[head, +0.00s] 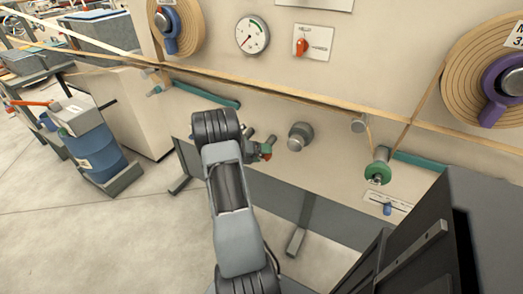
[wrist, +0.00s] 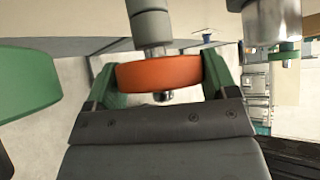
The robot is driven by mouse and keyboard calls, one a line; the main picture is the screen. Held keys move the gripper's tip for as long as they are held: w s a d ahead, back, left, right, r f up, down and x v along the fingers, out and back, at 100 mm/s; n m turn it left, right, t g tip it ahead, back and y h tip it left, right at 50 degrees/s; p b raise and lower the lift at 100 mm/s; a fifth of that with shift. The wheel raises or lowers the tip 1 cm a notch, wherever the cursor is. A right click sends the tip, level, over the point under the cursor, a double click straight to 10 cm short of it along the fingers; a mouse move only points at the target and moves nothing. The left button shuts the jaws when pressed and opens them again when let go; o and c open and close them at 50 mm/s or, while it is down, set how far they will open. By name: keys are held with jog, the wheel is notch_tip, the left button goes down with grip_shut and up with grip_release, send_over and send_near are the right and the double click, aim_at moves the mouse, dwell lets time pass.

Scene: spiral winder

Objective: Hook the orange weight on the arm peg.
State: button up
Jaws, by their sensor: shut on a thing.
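The orange weight (wrist: 150,72), a thick disc, is held between the two green fingers of my gripper (wrist: 160,76) in the wrist view. A grey cylinder (wrist: 150,24) rises right behind it, and a small metal end (wrist: 163,97) shows below its rim; I cannot tell whether these belong to the weight or to a peg. In the head view my gripper (head: 262,151) is low in front of the machine panel, with only a bit of the orange weight (head: 266,148) showing. A teal arm (head: 205,95) lies up and left of it; its peg is not clear.
A grey roller (head: 300,136) sticks out just right of my gripper. A green weight (head: 378,172) hangs by the right teal arm (head: 420,161). A tan web (head: 290,92) crosses the panel above. A blue drum (head: 95,155) stands left. A green disc (wrist: 25,82) is close at left.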

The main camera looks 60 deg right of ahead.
jog(key=shift+w+d+r+n+t+h, duration=0.15)
jog(key=shift+d+n+t+h, duration=0.2)
jog(key=shift+d, duration=0.2)
jog(key=a+r+p, duration=0.1)
jog(key=a+p, duration=0.1)
jog(key=a, duration=1.4)
jog(key=shift+a, duration=0.1)
dwell(0.5)
